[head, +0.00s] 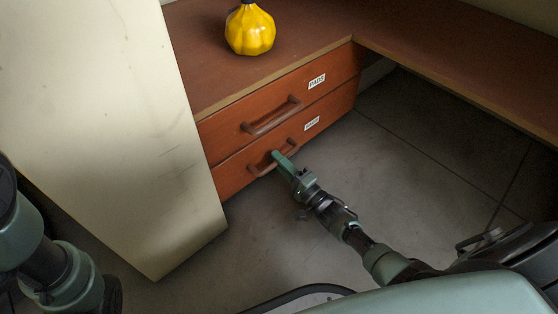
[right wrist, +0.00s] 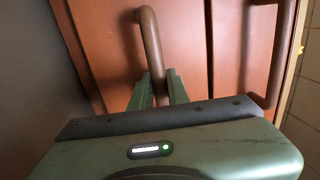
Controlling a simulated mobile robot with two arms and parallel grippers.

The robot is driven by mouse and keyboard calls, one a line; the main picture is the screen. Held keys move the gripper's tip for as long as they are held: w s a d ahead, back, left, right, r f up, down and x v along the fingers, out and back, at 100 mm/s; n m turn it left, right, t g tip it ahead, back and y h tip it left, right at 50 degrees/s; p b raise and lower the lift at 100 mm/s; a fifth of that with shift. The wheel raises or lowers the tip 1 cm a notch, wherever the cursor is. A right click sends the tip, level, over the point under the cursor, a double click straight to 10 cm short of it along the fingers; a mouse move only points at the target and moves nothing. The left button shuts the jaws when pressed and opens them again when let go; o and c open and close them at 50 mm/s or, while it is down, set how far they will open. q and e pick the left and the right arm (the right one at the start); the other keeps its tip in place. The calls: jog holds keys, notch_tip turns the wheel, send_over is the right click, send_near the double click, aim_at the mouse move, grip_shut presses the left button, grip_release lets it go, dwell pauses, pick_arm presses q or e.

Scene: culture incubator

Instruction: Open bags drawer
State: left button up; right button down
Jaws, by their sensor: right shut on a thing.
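The wooden cabinet has two stacked drawers. The lower drawer (head: 232,175) has a white label (head: 312,123), too small to read surely, and appears flush with the upper one. In the right wrist view the fingers (right wrist: 158,92) close around the same handle (right wrist: 150,40). The upper drawer (head: 222,128) looks shut, with its own handle (head: 270,118) and label (head: 317,81). Only links of my left arm show at the lower left; its gripper is out of view.
A yellow ribbed vase (head: 250,32) stands on the brown desktop (head: 205,60). A tall cream cabinet (head: 110,120) stands close to the drawers' left side. The grey floor (head: 270,240) before the drawers is clear apart from my arm. The desk extends right (head: 450,60).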

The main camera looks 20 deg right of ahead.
dwell(0.5)
jog(key=r+p+v, duration=0.3)
jog(key=v, duration=1.4)
jog(key=s+r+p+v, duration=0.1)
jog(key=r+p+v, duration=0.3)
jog(key=v, duration=1.4)
jog(key=shift+s+d, duration=0.2)
jog(key=shift+s, duration=0.2)
jog(key=shift+f, duration=0.15)
jog(key=c, duration=1.4)
grip_release()
jog(key=shift+o, duration=0.2)
